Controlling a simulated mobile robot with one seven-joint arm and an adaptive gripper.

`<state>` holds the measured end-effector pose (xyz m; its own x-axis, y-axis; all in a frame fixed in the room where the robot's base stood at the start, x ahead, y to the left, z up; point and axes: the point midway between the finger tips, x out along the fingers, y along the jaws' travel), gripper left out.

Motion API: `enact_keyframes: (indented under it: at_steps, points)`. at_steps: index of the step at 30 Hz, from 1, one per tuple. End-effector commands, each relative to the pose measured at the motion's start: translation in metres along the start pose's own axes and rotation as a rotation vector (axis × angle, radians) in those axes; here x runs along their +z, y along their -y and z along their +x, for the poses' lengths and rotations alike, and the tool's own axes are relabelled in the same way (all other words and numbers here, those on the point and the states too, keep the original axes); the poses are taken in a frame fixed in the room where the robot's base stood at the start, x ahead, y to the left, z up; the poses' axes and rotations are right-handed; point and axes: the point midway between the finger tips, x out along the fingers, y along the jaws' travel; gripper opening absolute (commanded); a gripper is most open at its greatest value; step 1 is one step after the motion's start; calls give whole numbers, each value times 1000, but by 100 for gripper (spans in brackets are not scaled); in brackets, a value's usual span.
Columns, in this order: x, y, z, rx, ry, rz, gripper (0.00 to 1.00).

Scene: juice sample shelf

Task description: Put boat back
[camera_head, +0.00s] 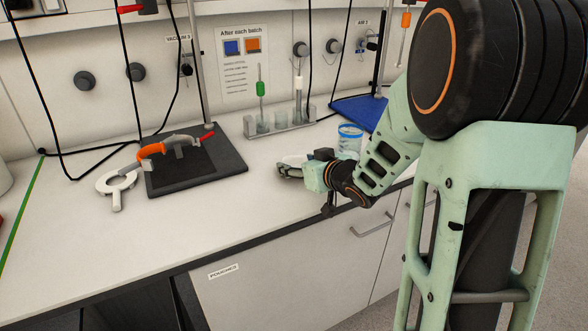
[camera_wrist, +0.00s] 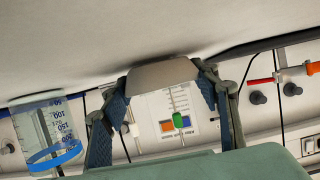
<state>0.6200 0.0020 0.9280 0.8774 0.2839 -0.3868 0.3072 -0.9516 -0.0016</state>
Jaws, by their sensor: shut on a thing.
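A small pale dish, seemingly the boat (camera_head: 291,159), is at the tip of my gripper (camera_head: 290,170), low over the white bench, right of the dark mat. In the wrist view a grey-beige piece, seemingly the same boat (camera_wrist: 163,73), spans the space between the two fingers of my gripper (camera_wrist: 168,88). The fingers are shut on it from both sides. I cannot tell whether it touches the bench, and its inside is hidden.
A blue-rimmed beaker (camera_head: 350,140) stands close right of my gripper. Behind are a rack (camera_head: 279,127) with upright tools and a blue tray (camera_head: 358,110). Left are a dark mat (camera_head: 200,178) with an orange-handled tool (camera_head: 152,150) and a white ring (camera_head: 117,188).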

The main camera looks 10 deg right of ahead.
Motion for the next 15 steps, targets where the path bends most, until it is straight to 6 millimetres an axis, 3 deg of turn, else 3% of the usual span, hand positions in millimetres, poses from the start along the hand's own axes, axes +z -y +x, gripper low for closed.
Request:
enact_keyframes:
  at_steps: [12,13,15]
  points:
    - [6,-1,2,1,0,0,33]
    - [5,-1,1,1,0,-1,58]
    - [5,-1,1,1,0,0,65]
